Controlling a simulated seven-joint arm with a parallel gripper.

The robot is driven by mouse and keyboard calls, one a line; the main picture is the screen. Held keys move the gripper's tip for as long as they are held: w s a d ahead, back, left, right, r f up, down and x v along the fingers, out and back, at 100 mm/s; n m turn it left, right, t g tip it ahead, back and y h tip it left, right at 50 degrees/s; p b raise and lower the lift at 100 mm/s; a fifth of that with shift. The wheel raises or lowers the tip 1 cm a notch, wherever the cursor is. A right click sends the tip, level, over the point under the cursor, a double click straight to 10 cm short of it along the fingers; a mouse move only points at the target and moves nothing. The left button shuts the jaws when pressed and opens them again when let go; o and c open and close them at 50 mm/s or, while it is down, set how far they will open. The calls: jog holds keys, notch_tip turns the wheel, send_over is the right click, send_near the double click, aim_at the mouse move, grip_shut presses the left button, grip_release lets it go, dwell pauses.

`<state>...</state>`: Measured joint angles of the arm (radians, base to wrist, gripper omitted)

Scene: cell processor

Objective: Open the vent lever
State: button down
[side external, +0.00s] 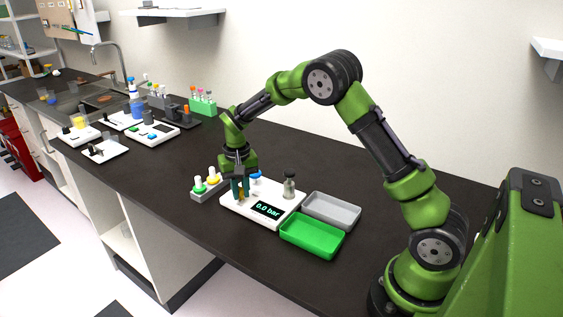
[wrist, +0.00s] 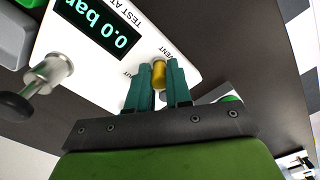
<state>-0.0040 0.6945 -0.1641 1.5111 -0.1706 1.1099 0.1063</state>
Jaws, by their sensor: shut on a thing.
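The white test unit (side external: 285,216) lies on the dark bench, and its display (side external: 267,210) reads 0.0 bar. The vent lever (wrist: 159,74) is a small gold-yellow piece beside the printed word VENT near the unit's edge. My gripper (wrist: 159,82) has teal fingers, one on each side of the lever, and is shut on it. In the side view my gripper (side external: 240,190) points down over the unit's left part, with a bit of yellow showing between the fingers. The lever's lower part is hidden by the fingers in the wrist view.
A metal fitting with a dark knob (side external: 289,187) stands on the unit's back right. A grey tray (side external: 331,210) and a green tray (side external: 312,238) sit to the right. A grey holder with green and yellow pieces (side external: 206,187) stands close on the left.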

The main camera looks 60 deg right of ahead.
jog(key=m, duration=0.1)
jog(key=w+a+m, duration=0.1)
jog(key=m, duration=0.1)
dwell(0.4)
jog(key=shift+w+m, duration=0.1)
jog(key=shift+m, duration=0.2)
jog(key=m, duration=0.1)
jog(key=w+m, duration=0.1)
jog(key=m, duration=0.1)
jog(key=shift+w+a, duration=0.1)
jog(key=shift+a, duration=0.25)
jog(key=c, duration=1)
grip_release()
jog(key=shift+c, duration=0.2)
jog(key=shift+r, duration=0.1)
